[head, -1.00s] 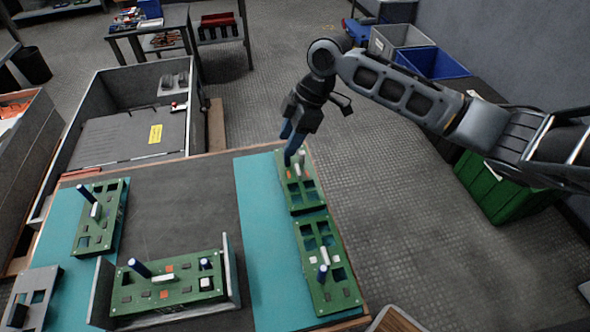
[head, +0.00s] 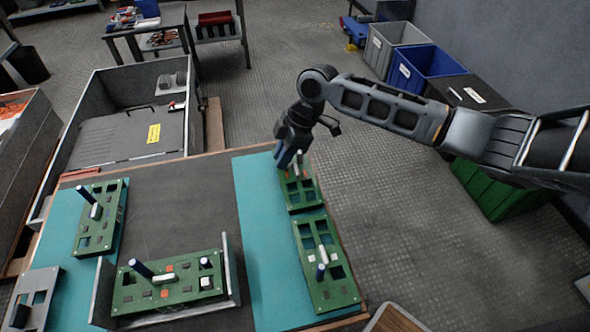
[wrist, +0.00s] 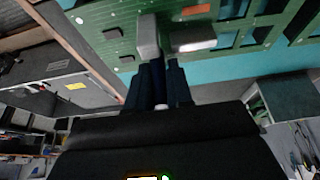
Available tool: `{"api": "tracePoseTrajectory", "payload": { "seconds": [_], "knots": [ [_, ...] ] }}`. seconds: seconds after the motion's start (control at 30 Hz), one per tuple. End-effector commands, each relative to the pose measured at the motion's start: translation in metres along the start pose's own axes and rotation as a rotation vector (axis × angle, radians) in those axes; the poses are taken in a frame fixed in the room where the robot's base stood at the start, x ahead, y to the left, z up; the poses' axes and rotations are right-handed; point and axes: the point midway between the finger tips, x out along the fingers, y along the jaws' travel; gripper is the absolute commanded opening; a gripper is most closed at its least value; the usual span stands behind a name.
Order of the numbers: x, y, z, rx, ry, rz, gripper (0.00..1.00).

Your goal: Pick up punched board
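A green board with square punched openings (head: 302,196) lies at the far right of the table, on a teal mat. My gripper (head: 287,157) points down over its far end. The dark blue fingers (wrist: 164,75) reach close to the board and lie near each other. The fingers hide part of the board's far end.
Another punched green board (head: 330,280) lies just in front. More green boards stand at left (head: 97,225) and in a grey holder (head: 235,270). A grey punched board (head: 35,290) lies at lower left. The dark table middle (head: 180,205) is clear. Bins stand behind my arm.

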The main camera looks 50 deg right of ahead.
Motion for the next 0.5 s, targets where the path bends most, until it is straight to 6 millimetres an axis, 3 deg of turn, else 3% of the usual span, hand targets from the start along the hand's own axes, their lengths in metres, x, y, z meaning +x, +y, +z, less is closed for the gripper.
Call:
{"api": "tracePoseTrajectory", "payload": {
  "seconds": [0.2, 0.5],
  "knots": [
    [-0.0001, 0.0, -0.0001, 0.0, 0.0, 0.0, 0.0],
    [-0.0004, 0.0001, -0.0003, 0.0, 0.001, 0.0, 0.0]
  ]
}}
